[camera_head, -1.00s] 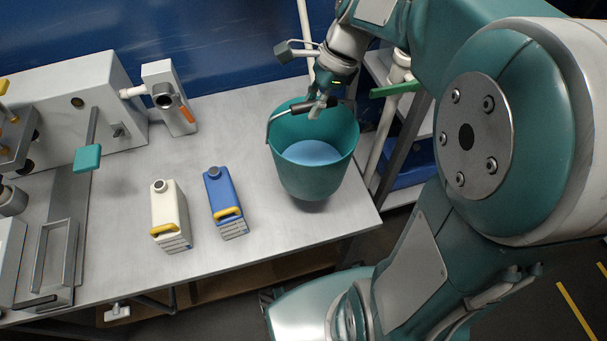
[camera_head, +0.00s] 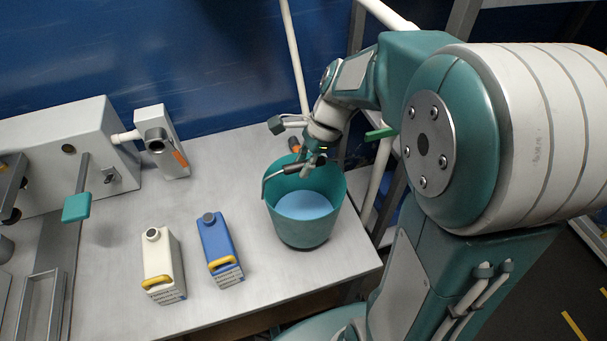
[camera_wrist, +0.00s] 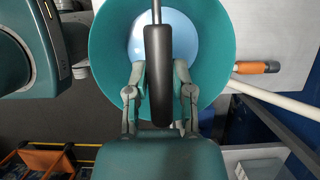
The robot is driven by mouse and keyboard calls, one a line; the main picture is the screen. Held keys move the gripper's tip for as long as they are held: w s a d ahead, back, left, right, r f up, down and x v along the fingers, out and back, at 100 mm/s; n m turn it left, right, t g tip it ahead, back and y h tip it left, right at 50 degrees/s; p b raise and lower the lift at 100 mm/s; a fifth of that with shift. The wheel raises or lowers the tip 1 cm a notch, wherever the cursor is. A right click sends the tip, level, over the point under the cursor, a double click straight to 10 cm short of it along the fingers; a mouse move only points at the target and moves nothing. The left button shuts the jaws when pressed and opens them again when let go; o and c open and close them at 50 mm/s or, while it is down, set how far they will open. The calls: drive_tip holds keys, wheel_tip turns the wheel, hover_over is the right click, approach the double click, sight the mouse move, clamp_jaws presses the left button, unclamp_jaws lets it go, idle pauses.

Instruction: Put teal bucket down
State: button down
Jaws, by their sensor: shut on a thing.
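The teal bucket (camera_head: 304,226) is upright at the right end of the metal table (camera_head: 225,309), with light blue contents inside. Its base looks very close to or on the tabletop; I cannot tell whether it touches. My gripper (camera_head: 307,167) is shut on the black grip of the bucket's handle, above the rim. In the wrist view, the fingers of my gripper (camera_wrist: 160,92) sit on both sides of the black handle grip (camera_wrist: 158,60), and the bucket (camera_wrist: 108,60) opens below it.
A white jug (camera_head: 160,262) and a blue jug (camera_head: 217,245) stand left of the bucket. A grey device with an orange mark (camera_head: 160,140) stands behind them. A white pipe (camera_head: 378,180) runs beside the table's right edge. Free tabletop lies between the jugs and the back wall.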

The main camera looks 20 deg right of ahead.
wheel_tip(320, 180, down, 3)
drive_tip(key=shift+f, duration=0.1)
drive_tip(key=shift+c, duration=2.4)
unclamp_jaws()
